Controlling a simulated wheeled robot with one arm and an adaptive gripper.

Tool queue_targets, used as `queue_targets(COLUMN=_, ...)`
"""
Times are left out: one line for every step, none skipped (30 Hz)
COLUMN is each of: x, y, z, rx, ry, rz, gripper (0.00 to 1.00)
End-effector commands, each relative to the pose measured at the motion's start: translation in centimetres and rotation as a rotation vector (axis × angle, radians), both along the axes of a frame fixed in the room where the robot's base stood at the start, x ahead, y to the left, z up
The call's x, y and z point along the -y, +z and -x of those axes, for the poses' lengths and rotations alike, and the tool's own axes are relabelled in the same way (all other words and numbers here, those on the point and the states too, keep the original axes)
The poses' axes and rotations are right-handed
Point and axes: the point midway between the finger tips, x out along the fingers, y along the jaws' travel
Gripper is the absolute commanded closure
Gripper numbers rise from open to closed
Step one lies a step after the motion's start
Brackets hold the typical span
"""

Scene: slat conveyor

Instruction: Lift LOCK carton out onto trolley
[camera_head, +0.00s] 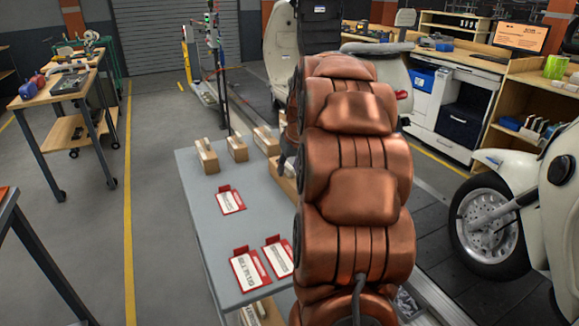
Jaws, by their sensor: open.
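Several tan cartons with upright grips stand along the far end of a grey-topped table (205,180). One is at the far left corner (207,158), one beside it (237,149), and one farther right (266,140). Another carton (283,178) is partly hidden by my copper arm. I cannot read LOCK on any of them. A dark part of my gripper (287,150) shows at the arm's left edge, just above the partly hidden carton. The gripper is open; most of it is hidden, and contact with the carton cannot be told.
Red holders with white cards lie on the grey top: one mid-table (230,200), two near the front (248,270) (279,256). A wheeled wooden bench (88,82) with tools stands at left. A cream scooter (535,190) stands at right. The floor left of the table is clear.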

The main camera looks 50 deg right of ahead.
Motion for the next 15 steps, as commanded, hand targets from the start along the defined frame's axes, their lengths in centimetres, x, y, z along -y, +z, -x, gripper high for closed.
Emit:
queue_targets(x=0.0, y=0.1, z=0.0, rx=0.001, ry=0.000, rz=0.000, gripper=0.59)
queue_targets(x=0.0, y=0.2, z=0.1, rx=0.001, ry=0.000, rz=0.000, gripper=0.59)
queue_targets(x=0.0, y=0.5, z=0.1, rx=0.002, ry=0.000, rz=0.002, gripper=0.59)
queue_targets(x=0.0, y=0.7, z=0.2, rx=0.002, ry=0.000, rz=0.002, gripper=0.59)
queue_targets(x=-0.1, y=1.0, z=0.3, rx=0.003, ry=0.000, rz=0.002, gripper=0.59)
queue_targets(x=-0.1, y=1.5, z=0.5, rx=0.003, ry=0.000, rz=0.002, gripper=0.59)
queue_targets(x=-0.2, y=1.9, z=0.7, rx=0.002, ry=0.000, rz=0.001, gripper=0.59)
queue_targets(x=-0.3, y=2.4, z=0.8, rx=0.003, ry=0.000, rz=0.001, gripper=0.59)
queue_targets(x=-0.4, y=3.1, z=1.1, rx=0.003, ry=0.000, rz=0.002, gripper=0.59)
queue_targets(x=-0.4, y=3.7, z=1.3, rx=0.005, ry=0.000, rz=0.003, gripper=0.59)
queue_targets(x=-0.4, y=4.3, z=1.5, rx=0.007, ry=-0.001, rz=0.004, gripper=0.59)
queue_targets(x=-0.6, y=5.1, z=1.8, rx=0.006, ry=0.000, rz=0.004, gripper=0.59)
queue_targets(x=-0.7, y=5.6, z=2.1, rx=0.004, ry=0.001, rz=0.003, gripper=0.59)
queue_targets(x=-0.8, y=6.1, z=2.3, rx=0.004, ry=0.001, rz=0.003, gripper=0.59)
queue_targets(x=-0.9, y=6.8, z=2.5, rx=0.005, ry=0.001, rz=0.003, gripper=0.59)
